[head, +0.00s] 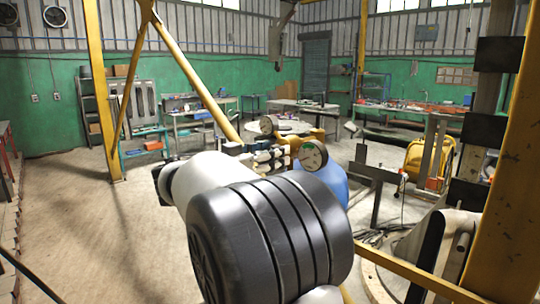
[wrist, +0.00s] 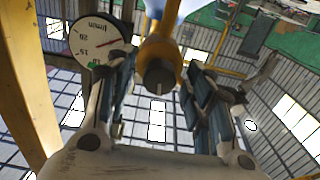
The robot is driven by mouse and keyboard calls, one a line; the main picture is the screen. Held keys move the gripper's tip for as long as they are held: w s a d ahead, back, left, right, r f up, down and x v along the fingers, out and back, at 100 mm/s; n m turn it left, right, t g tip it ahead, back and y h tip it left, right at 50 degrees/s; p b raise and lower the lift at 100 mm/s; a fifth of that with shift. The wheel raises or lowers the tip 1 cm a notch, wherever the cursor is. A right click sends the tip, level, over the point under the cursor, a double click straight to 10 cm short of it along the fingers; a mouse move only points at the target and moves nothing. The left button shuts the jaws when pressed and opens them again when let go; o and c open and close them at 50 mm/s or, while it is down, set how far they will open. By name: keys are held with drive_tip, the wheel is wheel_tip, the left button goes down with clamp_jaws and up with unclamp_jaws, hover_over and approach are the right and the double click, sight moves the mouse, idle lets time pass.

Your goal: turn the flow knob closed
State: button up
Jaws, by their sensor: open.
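In the wrist view the dark round flow knob (wrist: 158,76) sits on a yellow body (wrist: 160,48), with a pale line on its face. My gripper (wrist: 165,88) is open, with one finger to the left of the knob and one to the right; gaps show on both sides. In the head view my arm covers the knob. Two dials show there, a nearer one (head: 312,155) and a farther one (head: 268,125).
A blue rounded vessel (head: 328,180) stands just behind my arm. A yellow post (head: 505,170) rises close on the right. Yellow braces (head: 190,75) stand behind on the left. Workbenches (head: 195,120) line the green back wall. The floor (head: 80,220) at left is mostly clear.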

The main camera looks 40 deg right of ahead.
drive_tip(key=shift+c, duration=0.5)
drive_tip(key=c, duration=1)
drive_tip(key=shift+o, duration=0.2)
drive_tip(key=shift+n, duration=0.3)
drive_tip(key=shift+s+r+n+p, duration=0.1)
drive_tip(key=shift+n+p, duration=0.95)
drive_tip(key=shift+n, duration=6.65)
